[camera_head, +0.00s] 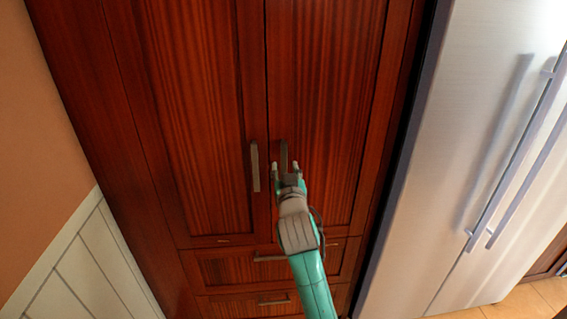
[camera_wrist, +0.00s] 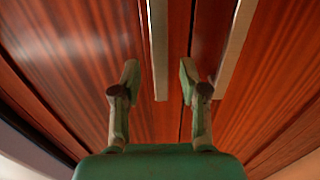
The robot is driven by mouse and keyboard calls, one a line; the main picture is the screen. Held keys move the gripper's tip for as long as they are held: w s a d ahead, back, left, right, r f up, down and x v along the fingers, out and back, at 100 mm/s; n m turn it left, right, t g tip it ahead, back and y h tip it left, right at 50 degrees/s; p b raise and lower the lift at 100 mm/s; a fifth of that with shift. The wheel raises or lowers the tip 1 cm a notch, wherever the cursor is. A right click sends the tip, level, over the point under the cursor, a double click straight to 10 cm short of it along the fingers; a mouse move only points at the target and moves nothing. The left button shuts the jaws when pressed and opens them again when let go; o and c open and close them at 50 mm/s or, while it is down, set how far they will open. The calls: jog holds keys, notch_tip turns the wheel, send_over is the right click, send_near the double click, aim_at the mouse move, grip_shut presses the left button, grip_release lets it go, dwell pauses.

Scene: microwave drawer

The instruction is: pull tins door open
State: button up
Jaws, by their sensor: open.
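A tall reddish-brown wooden cabinet has two closed upper doors, a left door (camera_head: 195,110) and a right door (camera_head: 325,100). Each has a vertical bar handle by the centre seam: the left handle (camera_head: 255,166) and the right handle (camera_head: 283,152). My gripper (camera_head: 287,168) is open at the lower part of the right handle, one finger on each side in the picture. In the wrist view, one handle (camera_wrist: 158,45) runs between the open fingers, and the other handle (camera_wrist: 234,48) lies to the right. Contact cannot be told. No tins show; the doors hide the inside.
Two closed drawers sit below the doors, an upper drawer (camera_head: 225,268) and a lower drawer (camera_head: 235,303), each with a horizontal handle. A silver fridge (camera_head: 440,130) with long handles stands close on the right. An orange wall (camera_head: 45,110) with white panelling (camera_head: 90,265) is on the left.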

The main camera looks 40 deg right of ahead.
aim_at(284, 163)
jog(key=shift+x, duration=2)
grip_shut()
